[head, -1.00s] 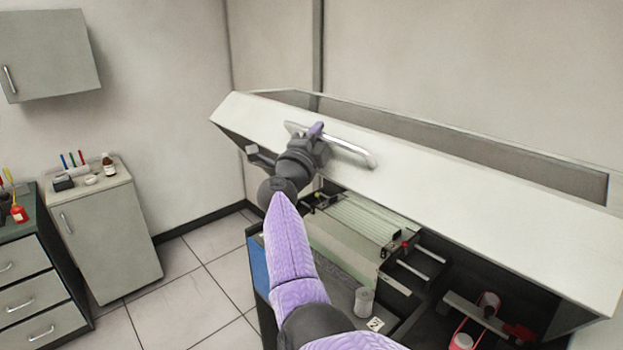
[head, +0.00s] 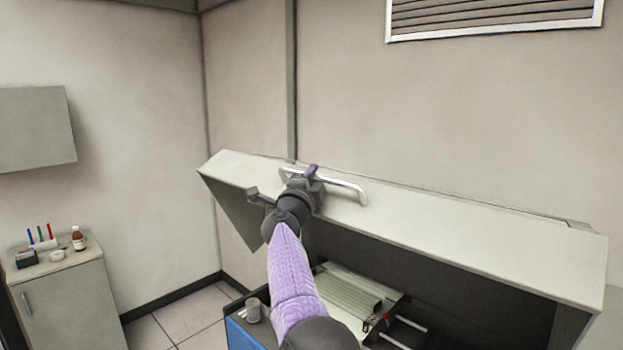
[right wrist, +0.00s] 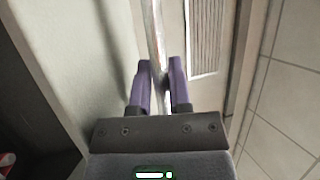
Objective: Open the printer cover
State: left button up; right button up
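The printer cover (head: 450,231) is a long pale panel, raised and tilted, with the dark inside of the printer (head: 341,286) showing beneath it. A silvery bar handle (head: 350,190) runs along its face near the upper edge. My right gripper (head: 312,174) is at the left part of this handle. In the right wrist view, the purple fingers of the right gripper (right wrist: 159,80) stand on either side of the handle bar (right wrist: 156,35) and close on it. The fingertips are partly hidden in the head view. My left gripper is not in view.
A low cabinet (head: 72,300) with a brown bottle (head: 78,239) and pens stands at the left. A wall cabinet (head: 35,130) hangs above it. A wall vent (head: 490,15) is at the upper right. Free tiled floor (head: 190,322) lies between cabinet and printer.

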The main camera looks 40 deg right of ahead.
jog(key=o, duration=0.3)
jog(key=shift+o, duration=0.2)
jog(key=shift+s+a+f, duration=0.2)
jog(key=shift+a, duration=0.45)
jog(key=v, duration=0.8)
jog(key=shift+s+a, duration=0.15)
jog(key=shift+s, duration=0.15)
